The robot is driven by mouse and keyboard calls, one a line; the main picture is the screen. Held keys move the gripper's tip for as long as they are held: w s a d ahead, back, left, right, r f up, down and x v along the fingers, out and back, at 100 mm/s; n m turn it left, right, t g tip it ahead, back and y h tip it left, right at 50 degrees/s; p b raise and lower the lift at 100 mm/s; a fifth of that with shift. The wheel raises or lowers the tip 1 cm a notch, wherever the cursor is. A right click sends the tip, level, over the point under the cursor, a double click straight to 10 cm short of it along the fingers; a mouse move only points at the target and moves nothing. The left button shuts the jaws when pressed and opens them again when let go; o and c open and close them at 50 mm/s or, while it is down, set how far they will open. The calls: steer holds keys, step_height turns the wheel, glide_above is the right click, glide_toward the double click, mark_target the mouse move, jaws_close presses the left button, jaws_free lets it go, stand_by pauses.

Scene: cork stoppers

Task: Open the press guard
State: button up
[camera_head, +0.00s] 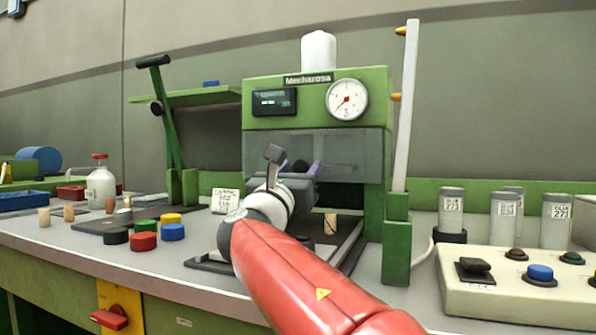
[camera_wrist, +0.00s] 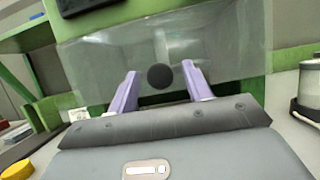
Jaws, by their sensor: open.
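The press (camera_head: 300,115) is a green machine with a gauge and a small display on its front. Its guard (camera_head: 350,150) is a clear pane hanging below the green head. In the wrist view the guard (camera_wrist: 235,50) fills the upper middle, with a round dark knob (camera_wrist: 160,76) in front of it. My gripper (camera_head: 300,168) is in front of the pane. Its two purple fingers are open in the wrist view (camera_wrist: 160,70), one on each side of the knob. I cannot tell whether either finger touches it. My arm hides part of the press bed.
A green lever (camera_head: 172,115) stands left of the press and a pale upright bar (camera_head: 406,110) right of it. Coloured discs (camera_head: 144,241), corks and a white bottle (camera_head: 101,188) are at left. Labelled cylinders (camera_head: 505,217) and a button panel (camera_head: 480,300) are at right.

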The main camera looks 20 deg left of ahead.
jaws_close()
steer(key=shift+s+r+p, duration=0.1)
steer(key=shift+r+p, duration=0.1)
steer(key=shift+p, duration=0.2)
